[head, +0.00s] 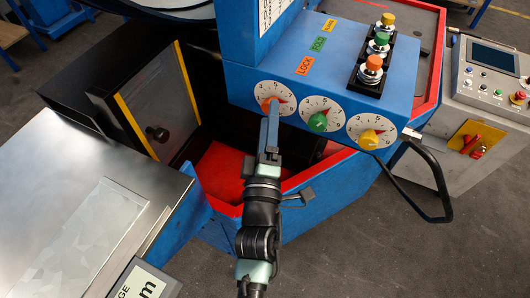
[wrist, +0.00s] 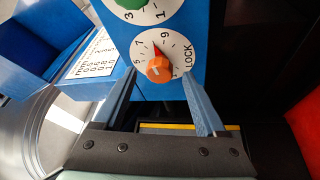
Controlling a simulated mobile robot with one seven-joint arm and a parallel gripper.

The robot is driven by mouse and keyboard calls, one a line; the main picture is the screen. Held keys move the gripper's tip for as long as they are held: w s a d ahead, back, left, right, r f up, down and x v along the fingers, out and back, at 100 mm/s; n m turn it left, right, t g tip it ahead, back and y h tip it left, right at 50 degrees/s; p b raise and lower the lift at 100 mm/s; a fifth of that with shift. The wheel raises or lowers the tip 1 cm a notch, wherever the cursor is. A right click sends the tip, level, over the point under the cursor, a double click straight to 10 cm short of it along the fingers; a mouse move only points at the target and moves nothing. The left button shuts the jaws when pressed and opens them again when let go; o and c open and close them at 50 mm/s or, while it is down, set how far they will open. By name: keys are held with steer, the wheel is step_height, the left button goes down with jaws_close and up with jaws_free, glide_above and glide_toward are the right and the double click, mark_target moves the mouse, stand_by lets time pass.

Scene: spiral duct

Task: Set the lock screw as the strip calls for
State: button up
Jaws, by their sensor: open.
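The lock screw is an orange knob (wrist: 159,69) on a white numbered dial marked LOCK (wrist: 178,50). In the head view the same dial (head: 286,108) is the leftmost of three on the blue panel. Its red pointer is toward the 7 to 9 side in the wrist view; the exact mark is unclear. My gripper (wrist: 158,76) is open, with its fingertips on either side of the orange knob; contact cannot be told. In the head view my gripper (head: 271,108) reaches up to the knob and partly covers it.
A green knob (head: 318,122) and a yellow knob (head: 369,139) sit to the right on the panel. Several push buttons (head: 374,63) stand on top. A black handle (head: 443,190) loops out at the right. A steel table (head: 60,180) is at the left.

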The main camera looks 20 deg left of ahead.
steer(key=b+v, duration=0.1)
steer(key=v, duration=1)
steer(key=shift+b, duration=0.35)
